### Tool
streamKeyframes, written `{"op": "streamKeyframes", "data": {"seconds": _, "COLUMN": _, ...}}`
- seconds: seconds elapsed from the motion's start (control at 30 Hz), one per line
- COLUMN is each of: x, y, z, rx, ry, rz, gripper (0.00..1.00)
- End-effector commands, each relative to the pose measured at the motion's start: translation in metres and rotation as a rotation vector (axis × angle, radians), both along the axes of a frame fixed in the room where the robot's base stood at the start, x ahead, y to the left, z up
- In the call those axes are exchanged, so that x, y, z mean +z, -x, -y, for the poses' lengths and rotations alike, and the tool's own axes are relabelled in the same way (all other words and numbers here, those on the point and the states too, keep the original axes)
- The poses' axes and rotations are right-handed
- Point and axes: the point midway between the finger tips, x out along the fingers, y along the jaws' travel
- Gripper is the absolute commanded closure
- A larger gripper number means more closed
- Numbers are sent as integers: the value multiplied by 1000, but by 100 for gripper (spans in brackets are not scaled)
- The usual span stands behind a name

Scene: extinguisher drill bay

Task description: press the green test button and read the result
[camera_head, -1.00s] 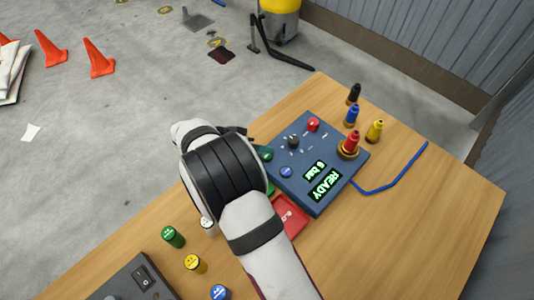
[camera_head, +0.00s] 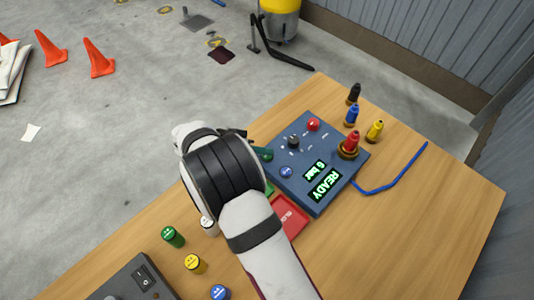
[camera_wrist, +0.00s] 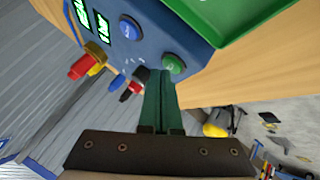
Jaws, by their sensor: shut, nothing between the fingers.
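A dark blue test box (camera_head: 310,190) stands on the wooden table. Its lit green display (camera_head: 326,183) reads "READY", and a smaller one (camera_head: 315,170) appears to read "6 bar". The green button (camera_wrist: 174,64) is near the box's corner in the wrist view. My gripper (camera_wrist: 160,74) has its dark green fingers together and empty, their tips beside the button. Whether they touch it I cannot tell. In the head view my wrist covers most of the gripper, and only a bit of green shows at the box's left edge.
The box also bears a blue button (camera_head: 286,172), a black knob (camera_head: 293,142) and a red button (camera_head: 313,124). A red tray (camera_head: 292,218) and part of a green tray (camera_wrist: 250,18) lie close by. Coloured bottles stand behind the box. The table's right side is mostly clear.

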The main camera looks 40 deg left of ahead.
Motion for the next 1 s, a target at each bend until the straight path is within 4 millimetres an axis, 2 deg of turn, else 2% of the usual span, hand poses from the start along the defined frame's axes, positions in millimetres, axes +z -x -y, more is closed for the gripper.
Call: {"op": "streamKeyframes", "data": {"seconds": 1.0, "x": -9, "y": 0, "z": 0, "rx": -1, "ry": 0, "rz": 1, "gripper": 100}}
